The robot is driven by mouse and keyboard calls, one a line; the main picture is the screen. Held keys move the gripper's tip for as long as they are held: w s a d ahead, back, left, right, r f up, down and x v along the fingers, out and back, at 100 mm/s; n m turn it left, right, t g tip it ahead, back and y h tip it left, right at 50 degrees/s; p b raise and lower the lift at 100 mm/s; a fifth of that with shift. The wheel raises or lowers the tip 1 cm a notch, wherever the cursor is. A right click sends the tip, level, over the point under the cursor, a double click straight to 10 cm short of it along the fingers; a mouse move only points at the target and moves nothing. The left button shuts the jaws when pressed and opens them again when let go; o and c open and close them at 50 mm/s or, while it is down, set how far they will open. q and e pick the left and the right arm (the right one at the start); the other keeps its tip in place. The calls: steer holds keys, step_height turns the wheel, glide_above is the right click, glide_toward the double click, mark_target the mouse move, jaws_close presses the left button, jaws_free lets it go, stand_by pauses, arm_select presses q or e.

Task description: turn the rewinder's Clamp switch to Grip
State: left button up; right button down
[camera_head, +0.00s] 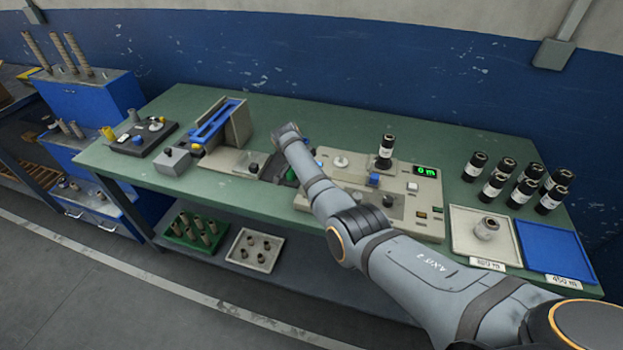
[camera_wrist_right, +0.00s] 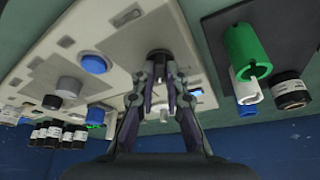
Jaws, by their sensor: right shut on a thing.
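The rewinder (camera_head: 427,226) is a beige panel unit on the green bench, with knobs, a blue part and a lit green display reading 0 m. In the right wrist view its pale panel (camera_wrist_right: 125,50) fills the upper left. My right gripper (camera_wrist_right: 160,82) is shut on a black round knob (camera_wrist_right: 159,55) on that panel. The lettering is unreadable, so I cannot confirm this knob is the Clamp switch or see its setting. In the head view my right arm hides the gripper and this knob. My left gripper is not in view.
A dark unit with a green cylinder (camera_wrist_right: 248,52) stands close beside the gripper. A black roll (camera_head: 385,150) stands on the rewinder. Several black rolls, a beige tray (camera_head: 462,240) and a blue tray (camera_head: 555,250) are to the right.

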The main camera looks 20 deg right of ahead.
steer(key=c, duration=1.4)
jaws_free()
steer(key=shift+r, duration=0.1)
steer(key=v, duration=1.1)
steer(key=shift+a+r, duration=0.1)
steer(key=shift+r, duration=0.3)
